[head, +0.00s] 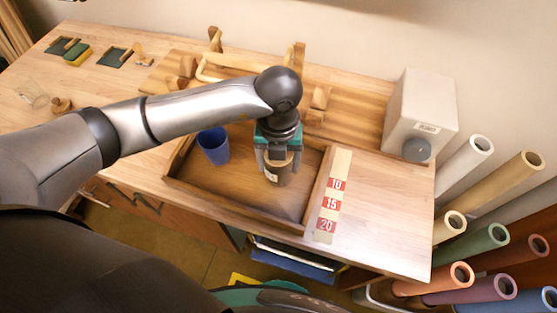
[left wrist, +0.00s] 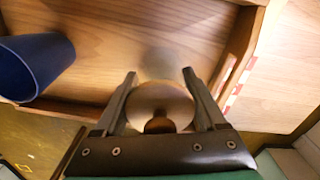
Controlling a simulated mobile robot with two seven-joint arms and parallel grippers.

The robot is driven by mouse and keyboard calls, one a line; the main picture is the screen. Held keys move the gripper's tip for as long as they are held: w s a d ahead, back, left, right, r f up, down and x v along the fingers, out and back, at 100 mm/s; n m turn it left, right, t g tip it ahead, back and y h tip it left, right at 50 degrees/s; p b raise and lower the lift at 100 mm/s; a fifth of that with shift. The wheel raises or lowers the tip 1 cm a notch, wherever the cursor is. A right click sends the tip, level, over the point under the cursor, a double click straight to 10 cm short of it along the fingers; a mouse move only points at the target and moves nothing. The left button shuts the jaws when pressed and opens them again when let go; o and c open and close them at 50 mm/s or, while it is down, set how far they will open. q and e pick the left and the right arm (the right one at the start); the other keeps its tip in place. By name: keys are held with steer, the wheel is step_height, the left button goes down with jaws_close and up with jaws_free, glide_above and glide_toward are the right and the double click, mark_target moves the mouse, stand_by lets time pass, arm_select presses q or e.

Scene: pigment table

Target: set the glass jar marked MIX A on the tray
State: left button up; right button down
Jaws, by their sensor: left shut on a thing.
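My left gripper (head: 277,157) points down over the wooden tray (head: 236,206) and is shut on a glass jar (head: 283,176) with a round wooden lid. A small pale label shows on the jar, too small to read. In the left wrist view, the lid with its knob (left wrist: 160,106) sits between the two fingers (left wrist: 160,85), and the tray floor (left wrist: 110,25) lies beyond. The jar is inside the tray's outline, right of its middle; I cannot tell whether its base touches the floor. My right gripper is not in view.
A blue cup (head: 214,147) stands in the tray's left part, left of the jar. A strip marked 10, 15, 20 (head: 332,204) lies right of the tray. A pale box with a dial (head: 420,110) stands at the back right. Clear glassware (head: 32,95) is far left.

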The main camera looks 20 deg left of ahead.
arm_select(q)
steer(key=shift+f, duration=0.15)
steer(key=o, duration=1.6)
steer(key=shift+c, duration=0.2)
step_height(320, 180, up, 12)
steer(key=shift+r, duration=0.25)
